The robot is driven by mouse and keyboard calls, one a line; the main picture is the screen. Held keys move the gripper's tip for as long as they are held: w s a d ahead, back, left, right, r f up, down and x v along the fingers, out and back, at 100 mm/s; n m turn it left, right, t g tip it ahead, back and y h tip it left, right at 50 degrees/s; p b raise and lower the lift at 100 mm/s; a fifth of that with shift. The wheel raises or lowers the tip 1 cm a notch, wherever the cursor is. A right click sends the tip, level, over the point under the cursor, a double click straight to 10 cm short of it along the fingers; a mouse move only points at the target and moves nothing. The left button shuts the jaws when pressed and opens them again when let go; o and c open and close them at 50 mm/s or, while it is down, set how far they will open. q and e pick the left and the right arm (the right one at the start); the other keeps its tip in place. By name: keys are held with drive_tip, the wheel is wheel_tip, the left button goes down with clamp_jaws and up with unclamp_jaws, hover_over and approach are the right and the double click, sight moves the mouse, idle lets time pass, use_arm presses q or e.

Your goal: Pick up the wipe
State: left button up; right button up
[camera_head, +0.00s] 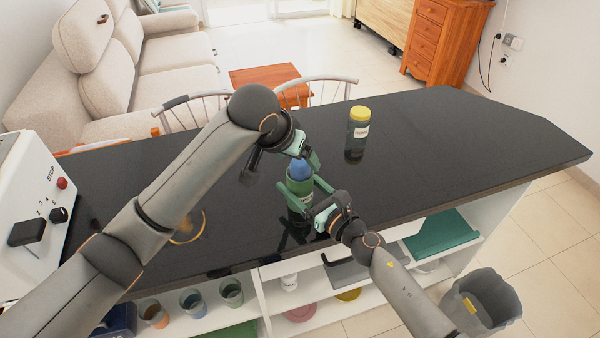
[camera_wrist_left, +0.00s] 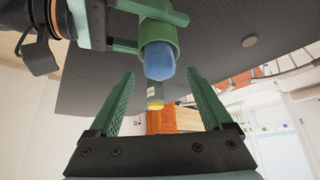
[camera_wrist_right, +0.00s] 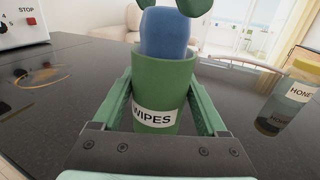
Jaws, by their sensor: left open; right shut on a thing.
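The wipe (camera_head: 300,169) is a blue rounded piece sticking up out of a green canister (camera_head: 300,202) labelled WIPES on the black counter. It also shows in the left wrist view (camera_wrist_left: 158,60) and the right wrist view (camera_wrist_right: 165,33). My right gripper (camera_wrist_right: 160,95) is shut around the canister, one finger on each side. The canister looks upright. My left gripper (camera_wrist_left: 161,74) is open just above the wipe, with its fingertips close to the wipe's top. In the left wrist view the wipe lies beyond the fingertips, and nothing shows held between them. The wipe's lower part is hidden inside the canister.
A honey jar (camera_head: 357,135) with a yellow lid stands on the black counter (camera_head: 440,150), to the right. A white appliance (camera_head: 38,185) is at the far left. Shelves with cups are below the front edge. Chairs stand behind. The counter's right part is clear.

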use_arm(q)
drive_tip(key=shift+x, duration=0.8)
drive_tip(key=shift+c, duration=0.3)
clamp_jaws()
